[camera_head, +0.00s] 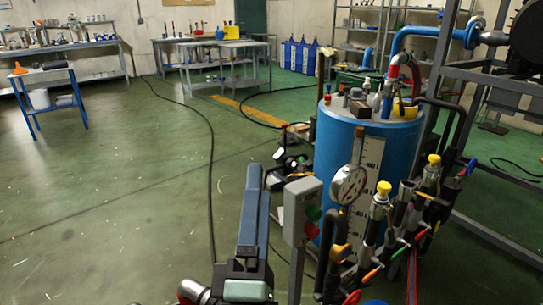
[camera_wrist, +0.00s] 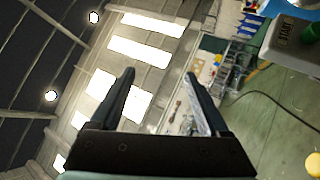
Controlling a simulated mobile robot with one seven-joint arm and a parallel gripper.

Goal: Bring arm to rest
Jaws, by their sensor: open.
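My gripper (camera_wrist: 160,77) shows in the wrist view with its two dark fingers spread apart and nothing between them. Behind the fingers are bright ceiling windows, a wall and distant shelving, seen at a tilt. In the head view my arm (camera_head: 252,215) rises at the bottom centre, just left of a grey control box (camera_head: 302,208). I cannot make out the gripper's fingers clearly there. A grey box marked START (camera_wrist: 284,42) with a green button is at the upper right of the wrist view, apart from the fingers.
A blue tank (camera_head: 338,165) stands right of my arm, with a pressure gauge (camera_head: 349,184), yellow-capped valves (camera_head: 380,203) and coloured handles in front. A grey metal frame is at the right. A black cable (camera_head: 211,160) crosses the green floor; the left floor is largely clear.

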